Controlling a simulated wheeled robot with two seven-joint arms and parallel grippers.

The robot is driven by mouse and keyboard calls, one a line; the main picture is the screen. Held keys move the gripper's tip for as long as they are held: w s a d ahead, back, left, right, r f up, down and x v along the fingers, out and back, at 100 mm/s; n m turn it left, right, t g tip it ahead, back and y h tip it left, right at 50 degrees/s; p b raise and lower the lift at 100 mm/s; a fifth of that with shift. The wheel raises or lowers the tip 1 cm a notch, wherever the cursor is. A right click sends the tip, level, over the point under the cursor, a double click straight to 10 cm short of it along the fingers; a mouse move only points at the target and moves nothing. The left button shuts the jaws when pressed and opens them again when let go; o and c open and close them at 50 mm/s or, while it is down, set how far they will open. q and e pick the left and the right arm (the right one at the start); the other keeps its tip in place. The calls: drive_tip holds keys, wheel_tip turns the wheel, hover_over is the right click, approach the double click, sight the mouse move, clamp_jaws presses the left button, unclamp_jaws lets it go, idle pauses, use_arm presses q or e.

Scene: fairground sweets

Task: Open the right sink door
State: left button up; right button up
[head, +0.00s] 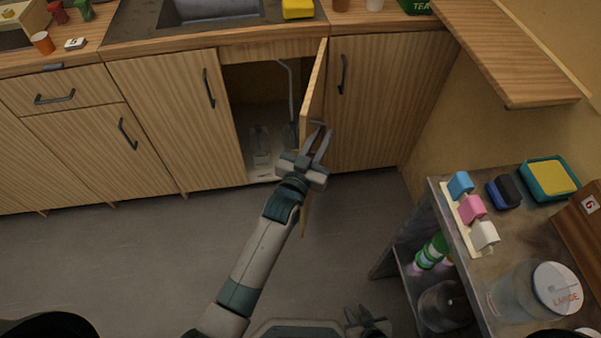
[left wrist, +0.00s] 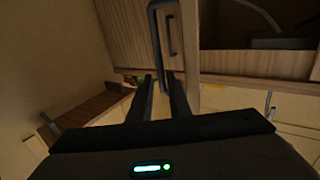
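The right sink door (head: 313,85) is swung well out from the cupboard under the sink and shows nearly edge-on. Its dark bar handle (left wrist: 153,40) shows in the left wrist view, with its near end between my fingers. My left gripper (head: 318,143) is at this handle, on the door's outer side; its fingers are close together around the bar and look shut on it. The left gripper also shows in the left wrist view (left wrist: 160,95). My arm hides the lower part of the door. My right gripper (head: 367,318) is low at the bottom edge, away from the door; its finger gap is unclear.
The open cupboard (head: 262,100) shows a pipe and a clear bottle-like thing inside. The left sink door (head: 172,110) and the neighbouring right cabinet door (head: 385,100) are shut. A side table (head: 450,215) with sponges and a jar stands at right. The floor (head: 130,250) is clear at left.

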use_arm(q)
drive_tip(key=b+v, duration=0.1)
drive_tip(key=v, duration=1.3)
drive_tip(key=shift+s, duration=0.15)
use_arm(e)
drive_tip(key=shift+s+d+f+g+h, duration=0.1)
drive_tip(key=shift+d+f+g+h, duration=0.2)
drive_tip(key=shift+d+f+g, duration=0.25)
use_arm(q)
drive_tip(key=shift+a, duration=0.1)
